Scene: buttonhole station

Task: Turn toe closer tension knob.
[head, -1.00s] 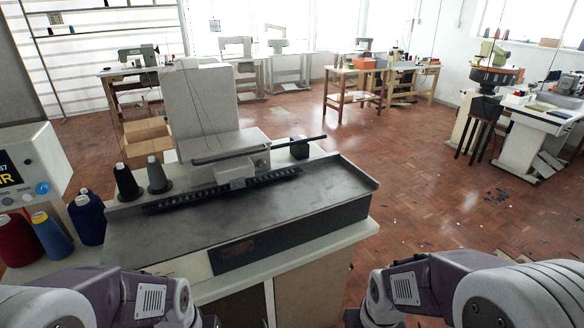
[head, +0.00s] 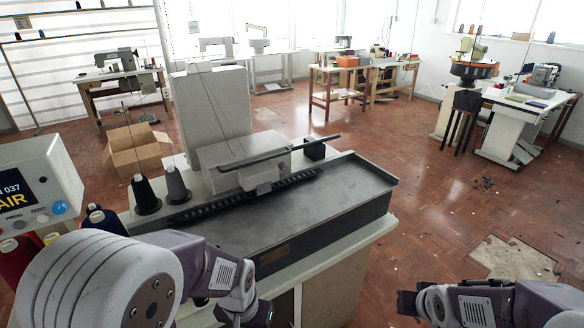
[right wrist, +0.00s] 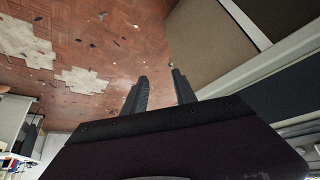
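The toe closer machine, a pale grey body (head: 238,165) on a dark flat bed (head: 330,205), stands on a bench in the middle of the head view. A control box (head: 40,182) with a lit display and a blue button or knob stands at the left edge. I cannot make out which part is the tension knob. My left gripper (head: 240,314) is low in front of the bench, partly cut off by the bottom edge; its fingers are unclear. My right gripper (head: 408,302) is right of the bench, over the floor. In the right wrist view its two fingers (right wrist: 160,90) are apart and empty.
Two dark thread cones (head: 162,190) stand left of the machine. Coloured spools (head: 98,218) sit by the control box, partly behind my left arm. A dark rod (head: 280,152) crosses the machine's front. Cardboard boxes (head: 135,148) lie behind.

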